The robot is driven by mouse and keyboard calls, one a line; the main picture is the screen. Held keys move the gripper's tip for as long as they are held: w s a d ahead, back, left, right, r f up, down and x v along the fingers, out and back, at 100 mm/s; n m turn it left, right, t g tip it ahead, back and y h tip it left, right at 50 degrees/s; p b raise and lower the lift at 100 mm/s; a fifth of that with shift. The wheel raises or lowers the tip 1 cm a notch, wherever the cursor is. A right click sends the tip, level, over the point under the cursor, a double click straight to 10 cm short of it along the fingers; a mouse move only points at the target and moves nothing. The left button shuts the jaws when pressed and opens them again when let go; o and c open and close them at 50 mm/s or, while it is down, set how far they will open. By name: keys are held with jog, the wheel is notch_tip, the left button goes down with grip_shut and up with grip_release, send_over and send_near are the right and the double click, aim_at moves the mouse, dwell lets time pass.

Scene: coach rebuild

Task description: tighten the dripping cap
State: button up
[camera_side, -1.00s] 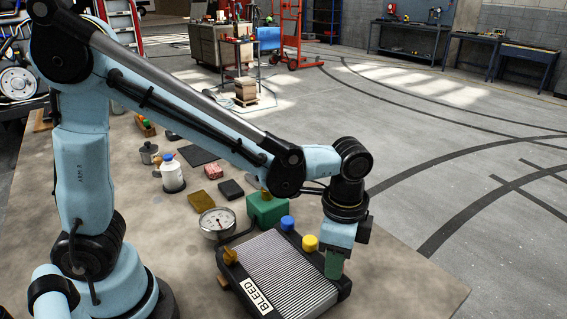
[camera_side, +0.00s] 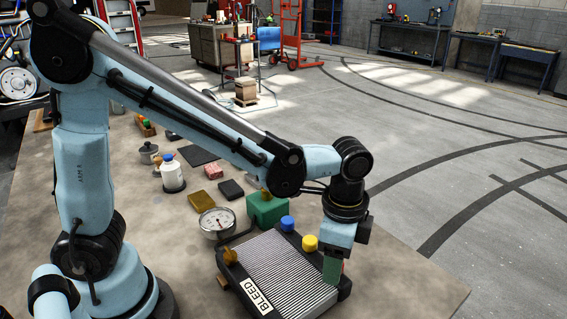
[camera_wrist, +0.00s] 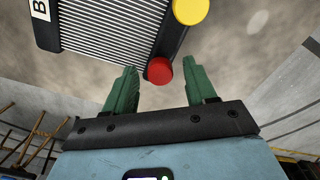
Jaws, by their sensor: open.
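A radiator with a black frame and ribbed core (camera_side: 285,275) lies on the bench, with a BLEED label on its near side. It carries a blue cap (camera_side: 287,222), a yellow cap (camera_side: 310,242), a brass fitting (camera_side: 230,256) and a red cap (camera_wrist: 159,71). The yellow cap also shows in the wrist view (camera_wrist: 190,10). My gripper (camera_side: 333,271) is open over the radiator's right corner. In the wrist view the red cap lies between its green fingers, with gaps on both sides. My gripper hides the red cap in the side view. I see no drip.
A white bottle (camera_side: 172,173), a metal pot (camera_side: 149,153) and small blocks (camera_side: 231,189) stand farther back. The bench is clear right of the radiator.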

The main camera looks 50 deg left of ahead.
notch_tip(320, 180, up, 12)
dwell(0.6)
